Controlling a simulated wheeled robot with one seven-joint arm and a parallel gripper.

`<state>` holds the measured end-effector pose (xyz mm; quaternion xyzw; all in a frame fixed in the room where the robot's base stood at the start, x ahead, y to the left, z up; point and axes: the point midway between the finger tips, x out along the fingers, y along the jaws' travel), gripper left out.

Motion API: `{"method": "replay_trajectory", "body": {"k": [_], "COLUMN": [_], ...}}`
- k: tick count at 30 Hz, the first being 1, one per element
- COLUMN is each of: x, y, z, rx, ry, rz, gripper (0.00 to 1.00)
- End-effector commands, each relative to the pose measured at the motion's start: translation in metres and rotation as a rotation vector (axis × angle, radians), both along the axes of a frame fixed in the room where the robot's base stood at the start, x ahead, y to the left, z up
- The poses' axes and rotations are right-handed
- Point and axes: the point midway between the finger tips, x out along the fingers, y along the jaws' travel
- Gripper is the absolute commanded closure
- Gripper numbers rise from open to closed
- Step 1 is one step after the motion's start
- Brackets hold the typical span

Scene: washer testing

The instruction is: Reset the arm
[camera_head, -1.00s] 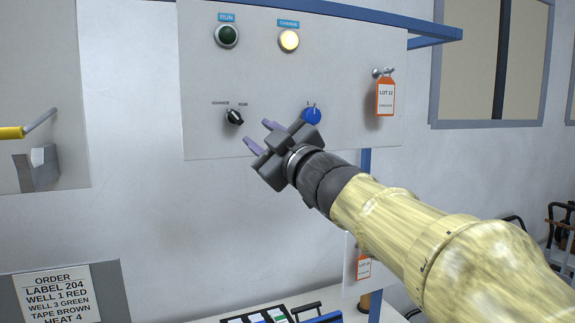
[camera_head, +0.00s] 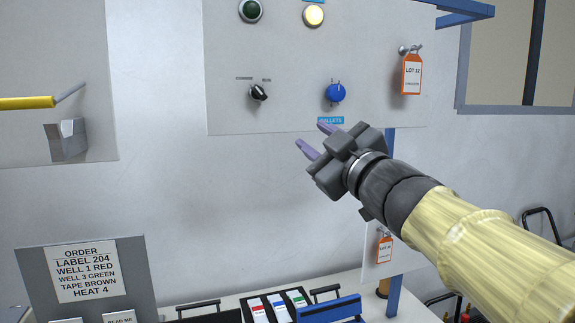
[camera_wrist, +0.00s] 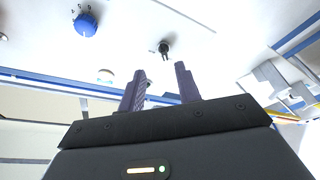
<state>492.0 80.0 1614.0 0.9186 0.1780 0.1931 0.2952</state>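My gripper (camera_head: 318,137) is in the middle of the head view, just below the lower edge of the control panel (camera_head: 300,50). Its two purple fingers are apart with nothing between them; they also show spread in the wrist view (camera_wrist: 160,88). The black selector switch (camera_head: 258,92) is on the panel, up and left of the fingers. The blue knob (camera_head: 335,92) is above the fingers. Both controls also show in the wrist view, the blue knob (camera_wrist: 86,24) at the upper left and the black switch (camera_wrist: 165,48) beyond the fingers.
An orange LOT 12 tag (camera_head: 411,75) hangs at right. An order sign (camera_head: 87,272) stands lower left. A lower table holds a black tray.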

Motion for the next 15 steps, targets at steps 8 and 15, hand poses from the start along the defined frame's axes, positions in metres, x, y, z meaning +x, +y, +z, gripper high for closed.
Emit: {"method": "replay_trajectory", "body": {"k": [8,15], "x": [0.043,0.025], "y": [-0.048,-0.078], "z": [-0.144,-0.287], "rx": [0.144,0.22], "ry": [0.397,0.806], "rz": [-0.249,-0.457], "gripper": [0.66,0.66]}}
